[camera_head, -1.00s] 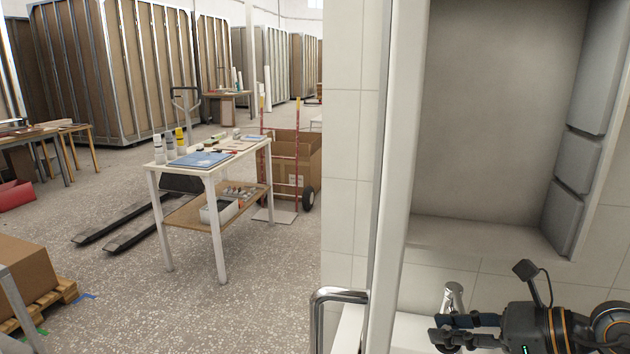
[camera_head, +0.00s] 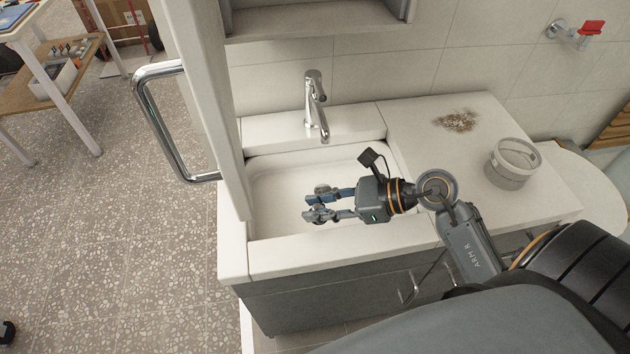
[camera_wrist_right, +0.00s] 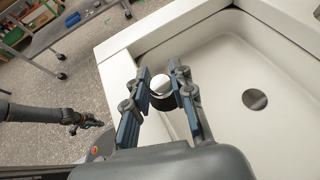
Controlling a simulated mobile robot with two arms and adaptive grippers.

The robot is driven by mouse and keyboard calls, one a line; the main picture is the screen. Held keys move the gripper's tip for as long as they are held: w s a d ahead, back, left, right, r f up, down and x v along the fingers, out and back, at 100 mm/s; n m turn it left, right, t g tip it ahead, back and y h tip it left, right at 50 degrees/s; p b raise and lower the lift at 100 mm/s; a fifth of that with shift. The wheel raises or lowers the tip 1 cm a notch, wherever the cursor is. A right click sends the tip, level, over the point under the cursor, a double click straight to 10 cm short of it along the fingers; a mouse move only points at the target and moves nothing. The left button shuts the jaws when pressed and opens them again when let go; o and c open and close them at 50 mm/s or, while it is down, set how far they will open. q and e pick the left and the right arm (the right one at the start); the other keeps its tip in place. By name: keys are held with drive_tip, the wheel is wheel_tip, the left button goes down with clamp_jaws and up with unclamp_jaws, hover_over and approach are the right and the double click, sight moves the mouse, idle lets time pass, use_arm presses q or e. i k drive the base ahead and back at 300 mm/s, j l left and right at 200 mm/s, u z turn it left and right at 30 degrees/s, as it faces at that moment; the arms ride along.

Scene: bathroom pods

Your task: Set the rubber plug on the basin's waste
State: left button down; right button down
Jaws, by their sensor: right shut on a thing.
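My right gripper (camera_head: 311,207) is above the white basin (camera_head: 275,190), pointing left in the head view. Its fingers are shut on the rubber plug (camera_wrist_right: 162,100), a small dark round piece with a pale, shiny top in the wrist view. The basin's waste (camera_wrist_right: 255,100) is a dark grey disc in the basin floor, right of the plug and apart from it there. A grey round shape behind the fingers in the head view is partly covered. An arm at the wrist view's left, seemingly mine, ends in a small left gripper (camera_wrist_right: 88,122); its jaws are too small to read.
A chrome tap (camera_head: 316,105) stands behind the basin. A white door edge with a chrome handle (camera_head: 160,120) is close on the left. A round pale container (camera_head: 512,163) and a brownish speckled patch (camera_head: 457,121) are on the counter at right.

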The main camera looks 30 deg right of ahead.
sight(305, 193)
drive_tip(key=j+u, duration=0.2)
drive_tip(key=u, duration=0.9)
drive_tip(key=i+j+u, duration=0.1)
drive_tip(key=j, duration=0.25)
drive_tip(key=i+j+u, duration=0.1)
drive_tip(key=j, duration=0.2)
drive_tip(key=i+j, duration=0.15)
drive_tip(key=j, duration=0.15)
drive_tip(key=i+j, duration=0.5)
drive_tip(key=i, duration=0.2)
drive_tip(key=i+l+z, duration=0.15)
drive_tip(key=z, duration=0.3)
drive_tip(key=i+z, duration=0.6)
drive_tip(key=z, duration=0.25)
drive_tip(key=i+l+z, duration=0.15)
drive_tip(key=z, duration=0.3)
drive_tip(key=i+z, duration=0.65)
drive_tip(key=z, duration=0.2)
drive_tip(key=i+j+z, duration=0.15)
drive_tip(key=i+z, duration=0.15)
drive_tip(key=z, duration=0.15)
drive_tip(key=i+j+z, duration=0.2)
drive_tip(key=i+z, duration=0.25)
